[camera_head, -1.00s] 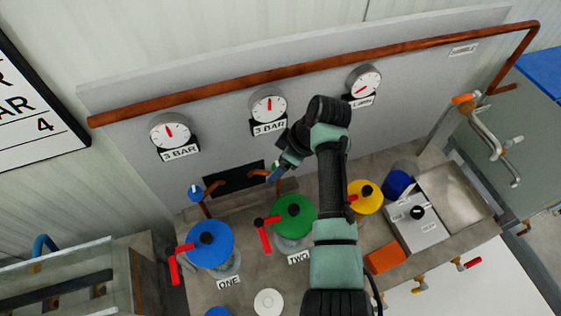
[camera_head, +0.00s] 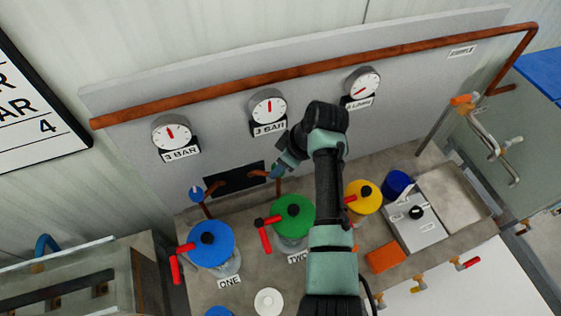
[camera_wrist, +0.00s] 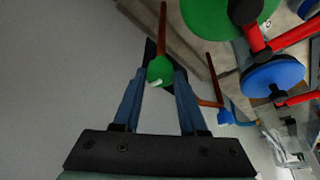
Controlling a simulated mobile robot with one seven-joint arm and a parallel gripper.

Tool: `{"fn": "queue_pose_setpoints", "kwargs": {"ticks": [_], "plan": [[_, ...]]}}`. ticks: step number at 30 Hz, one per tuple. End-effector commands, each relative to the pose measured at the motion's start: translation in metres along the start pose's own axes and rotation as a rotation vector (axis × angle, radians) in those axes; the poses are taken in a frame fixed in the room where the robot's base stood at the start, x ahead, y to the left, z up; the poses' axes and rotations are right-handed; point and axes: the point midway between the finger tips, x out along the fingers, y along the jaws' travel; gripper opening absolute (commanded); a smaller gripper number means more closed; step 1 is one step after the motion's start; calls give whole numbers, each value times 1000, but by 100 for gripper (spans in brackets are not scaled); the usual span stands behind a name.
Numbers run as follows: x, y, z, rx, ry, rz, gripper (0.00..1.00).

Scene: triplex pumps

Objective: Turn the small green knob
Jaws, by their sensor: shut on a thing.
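The small green knob (camera_wrist: 160,70) sits on a thin copper pipe and shows in the wrist view between my two blue fingers. It carries a short white mark. My gripper (camera_wrist: 161,80) is shut on the knob, one finger on each side. In the head view my gripper (camera_head: 276,171) reaches down to the pipe behind the green-lidded pump, and it hides the knob there.
A small blue knob (camera_head: 196,193) stands on a pipe to the left. The large green lid (camera_head: 294,216) with a red handle is just in front of my gripper. Blue (camera_head: 209,243) and yellow (camera_head: 364,197) lids stand on either side. The gauge panel rises behind.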

Motion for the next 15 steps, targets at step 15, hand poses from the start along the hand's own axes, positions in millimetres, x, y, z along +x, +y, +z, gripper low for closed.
{"fn": "queue_pose_setpoints", "kwargs": {"ticks": [15], "plan": [[-2, -4, -2, 415, 1, 172, 0]]}}
